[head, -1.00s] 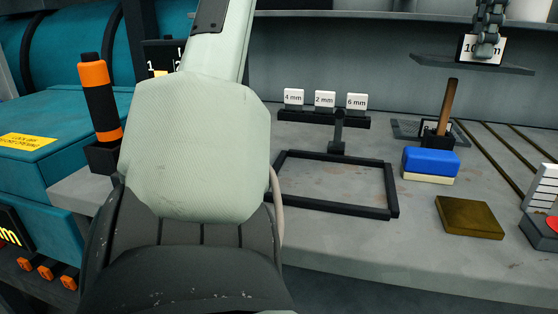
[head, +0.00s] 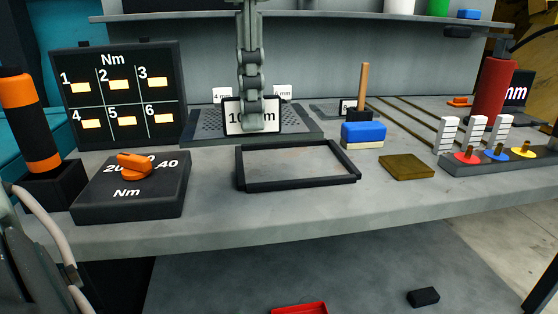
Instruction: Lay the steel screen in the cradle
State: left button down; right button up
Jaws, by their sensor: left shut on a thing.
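My left gripper (head: 250,118) comes down from the top and is shut on a grey perforated steel screen (head: 205,125). The screen has a white tag (head: 235,115), partly covered by the fingers, reading about 10 mm. The screen looks level, just behind the cradle's far bar in the picture; its exact height above the bench is hard to tell. The cradle appears to be the empty black rectangular frame (head: 297,185) on the bench, with bare surface inside. My right gripper is out of view.
Tags of 4 mm and 6 mm stand behind the screen. A torque dial box (head: 130,190) is left. The bench (head: 300,220) is clear in front of the cradle.

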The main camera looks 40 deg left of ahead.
aim_at(303, 109)
pick_arm(q)
jog(key=w+f, duration=0.2)
jog(key=w, duration=0.1)
jog(key=w+f, duration=0.2)
jog(key=w, duration=0.2)
jog(key=w+a+f, duration=0.1)
jog(key=w+f, duration=0.1)
jog(key=w, duration=0.2)
jog(key=shift+f, duration=0.25)
notch_tip(303, 109, down, 4)
jog(key=shift+f, duration=0.1)
jog(key=c, duration=2)
grip_release()
jog(key=shift+f, duration=0.1)
jog(key=o, duration=0.4)
notch_tip(303, 109, up, 12)
jog(key=shift+r, duration=0.2)
